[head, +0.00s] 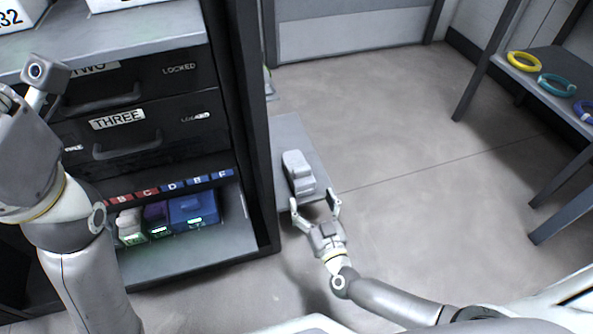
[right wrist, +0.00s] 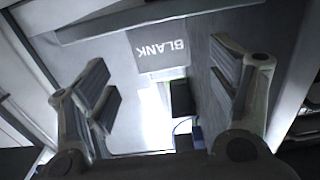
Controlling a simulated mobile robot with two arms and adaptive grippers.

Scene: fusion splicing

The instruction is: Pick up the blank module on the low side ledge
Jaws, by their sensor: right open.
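The blank module (head: 299,170), a pale grey block with a raised top part, sits on the low side ledge (head: 287,130) beside the cabinet. Its dark "BLANK" label (right wrist: 160,52) shows upside down in the right wrist view. My right gripper (head: 316,208) is open and empty at the module's near end, with a finger toward each side. In the right wrist view the open fingers (right wrist: 165,85) have the label between and beyond them. My left gripper (head: 45,85) is only partly in view at the left edge, and its fingertips cannot be made out.
The dark cabinet (head: 262,235) stands left of the ledge, with drawers marked locked and a lower bay holding white, purple and blue modules (head: 193,208). A side table (head: 560,75) at the right carries yellow, teal and blue rings. The floor between is clear.

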